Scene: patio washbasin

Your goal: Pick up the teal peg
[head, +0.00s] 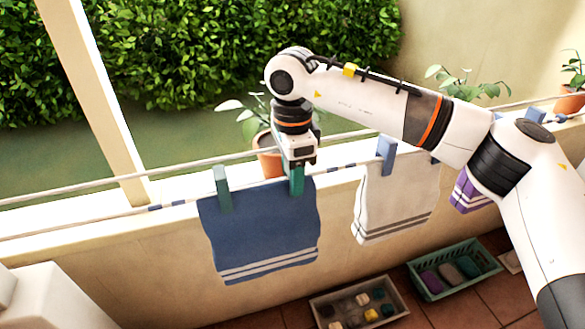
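Two teal pegs clip a blue towel (262,235) with white stripes to the line. The left teal peg (222,188) stands clear of any gripper. The right teal peg (297,182) is directly below my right gripper (298,163), which points down at the peg's top. The gripper's fingers are small and the peg's upper end is hidden by them, so I cannot tell whether they are closed on it. The right peg is still on the towel's top edge. My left gripper is not in view.
A white striped towel (395,205) hangs to the right with a blue peg (387,155), and a purple cloth (466,192) beyond it. A green basket (455,268) and a compartment tray (360,305) lie on the floor. Potted plants stand behind the lines.

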